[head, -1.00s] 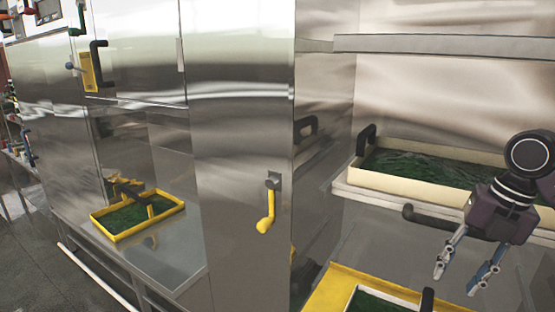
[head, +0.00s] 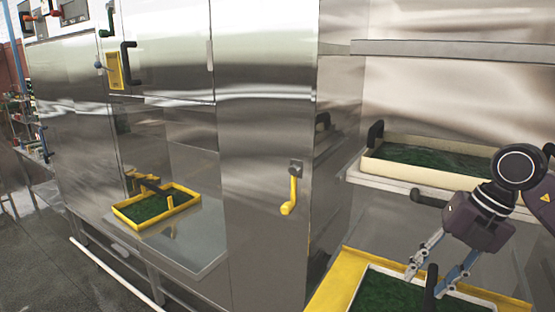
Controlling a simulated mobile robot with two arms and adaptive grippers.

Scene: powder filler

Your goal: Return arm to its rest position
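My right gripper (head: 428,268) shows at the lower right of the head view. Its two fingers are spread apart with nothing between them that I can make out as held. It hangs in front of the cream tray of green powder (head: 398,172) and over the yellow-framed tray (head: 344,284) at the bottom right. The fingertips overlap that tray's black handle (head: 430,288) in the picture; I cannot tell whether they touch it. My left gripper is not in view.
A steel machine wall with a yellow lever (head: 289,196) stands in the middle. A smaller yellow tray of green powder (head: 157,206) sits on a steel ledge at left. Open floor (head: 50,262) lies at the lower left.

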